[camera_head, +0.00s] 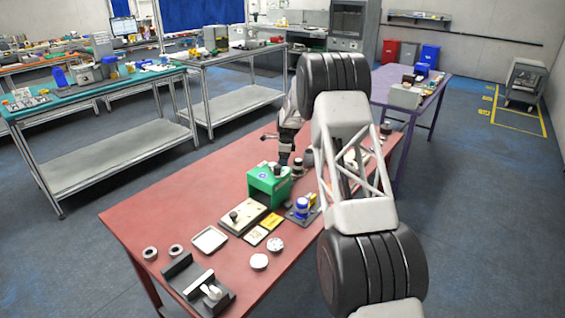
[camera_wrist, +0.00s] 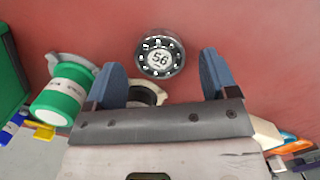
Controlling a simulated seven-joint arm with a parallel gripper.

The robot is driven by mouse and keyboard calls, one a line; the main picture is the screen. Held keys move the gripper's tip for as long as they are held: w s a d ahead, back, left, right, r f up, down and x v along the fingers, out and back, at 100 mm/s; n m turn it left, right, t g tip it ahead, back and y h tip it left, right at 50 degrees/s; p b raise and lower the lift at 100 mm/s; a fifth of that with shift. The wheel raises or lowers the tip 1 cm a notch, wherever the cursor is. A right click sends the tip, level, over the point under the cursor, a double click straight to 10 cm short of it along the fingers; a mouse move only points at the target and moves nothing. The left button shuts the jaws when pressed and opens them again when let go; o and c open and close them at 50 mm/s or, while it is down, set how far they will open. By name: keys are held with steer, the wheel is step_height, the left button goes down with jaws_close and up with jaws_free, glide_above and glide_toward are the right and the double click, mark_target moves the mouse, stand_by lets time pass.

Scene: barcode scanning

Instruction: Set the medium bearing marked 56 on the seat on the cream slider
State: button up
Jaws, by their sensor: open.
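The bearing marked 56 (camera_wrist: 160,57) lies face up on the red table in the wrist view, a grey ring with a dark, studded band. My gripper (camera_wrist: 161,61) is open, its two blue fingers apart to the left and right of the bearing's near side; I cannot tell how high above it they are. In the head view my gripper (camera_head: 285,157) points down behind the green box, and I cannot pick out the bearing there. A dark fixture (camera_head: 181,267) at the near left carries a pale, cream-like piece (camera_head: 212,292), possibly the slider. Its seat is not clear.
A green box (camera_head: 269,185), a cream plate with a dark knob (camera_head: 243,215) and a blue-topped piece (camera_head: 301,206) stand mid-table. Two grey rings (camera_head: 150,253) lie at the left. A green-and-white cylinder (camera_wrist: 62,95) and a dark-holed ring (camera_wrist: 148,94) are close to my fingers.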

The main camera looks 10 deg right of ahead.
step_height(320, 180, up, 11)
steer(key=d, duration=0.1)
steer(key=shift+d+f, duration=0.15)
steer(key=shift+f, duration=0.05)
steer(key=shift+s, duration=0.1)
stand_by(0.8)
steer(key=s+r+n, duration=0.3)
steer(key=s+r, duration=0.5)
steer(key=s, duration=0.4)
steer(key=s+d+r+n+t, duration=0.1)
steer(key=s+r+n, duration=0.2)
steer(key=s+r, duration=0.7)
steer(key=s+r+n, duration=0.3)
steer(key=s+r, duration=0.3)
steer(key=s, duration=0.8)
steer(key=s+r+n+h, duration=0.15)
steer(key=s+n, duration=0.35)
steer(key=s, duration=1.5)
steer(key=s+f+n, duration=0.2)
steer(key=s+f, duration=0.1)
steer(key=s, duration=0.8)
steer(key=s+d+f+n+t, duration=0.1)
steer(key=s+f+n, duration=0.2)
steer(key=s, duration=0.8)
steer(key=shift+d+f, duration=0.15)
steer(key=shift+f, duration=0.2)
